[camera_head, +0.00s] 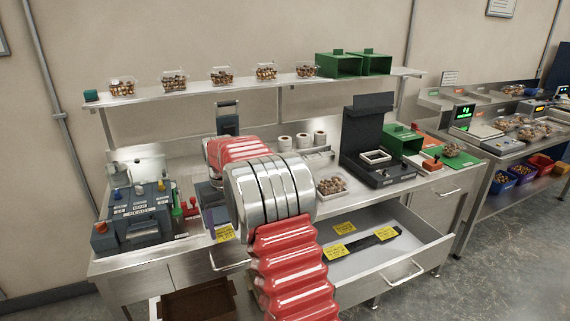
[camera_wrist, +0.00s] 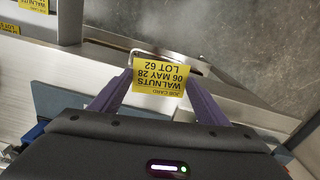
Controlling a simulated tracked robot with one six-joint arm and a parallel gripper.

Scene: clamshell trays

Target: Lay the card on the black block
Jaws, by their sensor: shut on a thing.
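A yellow job card (camera_wrist: 158,77) printed WALNUTS, 06 MAY 28, LOT 62 is held between the purple fingers of my gripper (camera_wrist: 157,90). In the head view the held card (camera_head: 225,233) shows near the counter's front edge, left of the open drawer. My gripper (camera_head: 211,222) is partly hidden there behind my arm. A long black block (camera_head: 361,243) lies in the open drawer (camera_head: 402,272), to the right of my gripper. One yellow card (camera_head: 335,252) is at its left end and another (camera_head: 386,233) at its right end. A further yellow card (camera_head: 344,228) lies behind it.
A blue-grey machine (camera_head: 140,213) with coloured knobs stands on the counter at left. A black scale (camera_head: 380,172) and a clamshell of nuts (camera_head: 331,186) stand behind the drawer. A shelf (camera_head: 200,88) with several clamshells runs above. My red-sleeved arm covers the drawer's left part.

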